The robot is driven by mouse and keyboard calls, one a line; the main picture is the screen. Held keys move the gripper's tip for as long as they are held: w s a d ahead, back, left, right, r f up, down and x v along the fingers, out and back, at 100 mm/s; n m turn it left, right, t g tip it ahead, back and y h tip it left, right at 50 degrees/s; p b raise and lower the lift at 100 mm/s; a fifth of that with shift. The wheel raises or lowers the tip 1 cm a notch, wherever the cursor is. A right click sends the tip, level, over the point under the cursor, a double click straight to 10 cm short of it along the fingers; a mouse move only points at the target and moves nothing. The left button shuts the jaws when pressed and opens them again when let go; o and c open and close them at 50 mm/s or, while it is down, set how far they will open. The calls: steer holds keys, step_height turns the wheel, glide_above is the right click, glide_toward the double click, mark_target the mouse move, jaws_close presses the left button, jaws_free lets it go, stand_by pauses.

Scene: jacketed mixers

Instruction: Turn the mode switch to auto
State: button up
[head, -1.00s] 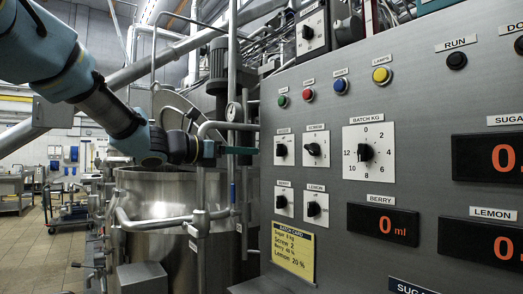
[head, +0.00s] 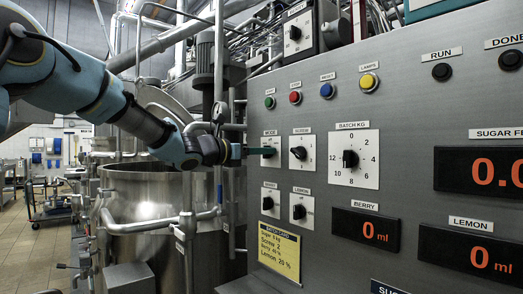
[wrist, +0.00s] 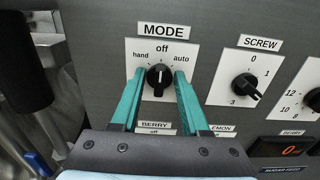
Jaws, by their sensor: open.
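The mode switch (wrist: 160,78) is a black round knob on a white plate marked hand, off and auto, under a MODE label. In the wrist view its white pointer mark points up at off. The auto mark is at its upper right. My gripper (wrist: 159,82) is open, with one green finger on each side of the knob. I cannot tell whether either finger touches it. In the head view my gripper (head: 265,151) reaches the mode plate (head: 270,161) from the left, and its fingers cover the knob.
The screw knob (wrist: 245,86) sits close to the right of the mode plate. Coloured buttons (head: 295,97) are above. A steel mixing vessel (head: 140,215) stands left of the panel.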

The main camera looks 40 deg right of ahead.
steer(key=shift+c, duration=0.2)
jaws_close()
stand_by(0.4)
